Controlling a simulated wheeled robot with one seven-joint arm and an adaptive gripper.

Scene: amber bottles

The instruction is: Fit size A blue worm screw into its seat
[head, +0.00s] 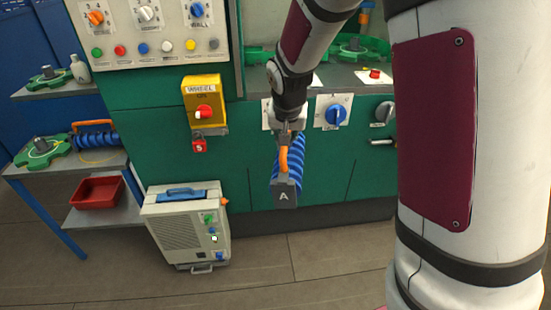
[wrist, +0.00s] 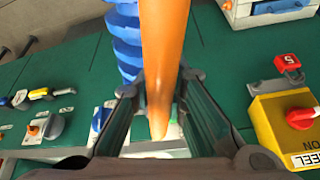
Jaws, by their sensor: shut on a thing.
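My gripper (head: 284,133) is shut on the orange handle (head: 283,158) of a blue worm screw (head: 290,160). The screw hangs below the gripper in front of the green cabinet, its dark end block marked "A" lowest. In the wrist view the orange handle (wrist: 163,60) runs between the fingers of my gripper (wrist: 160,112), with the blue thread (wrist: 124,42) behind it. A second blue worm screw (head: 94,139) with an orange handle lies on the left shelf beside a green fixture (head: 40,152). I cannot tell which fixture is the size A seat.
A yellow box (head: 205,103) with a red knob juts from the green cabinet front (head: 235,165). A pale case (head: 187,230) stands on the floor. A red bin (head: 97,193) sits on the lower left shelf. More green fixtures (head: 352,50) stand on the back bench. The floor below the screw is clear.

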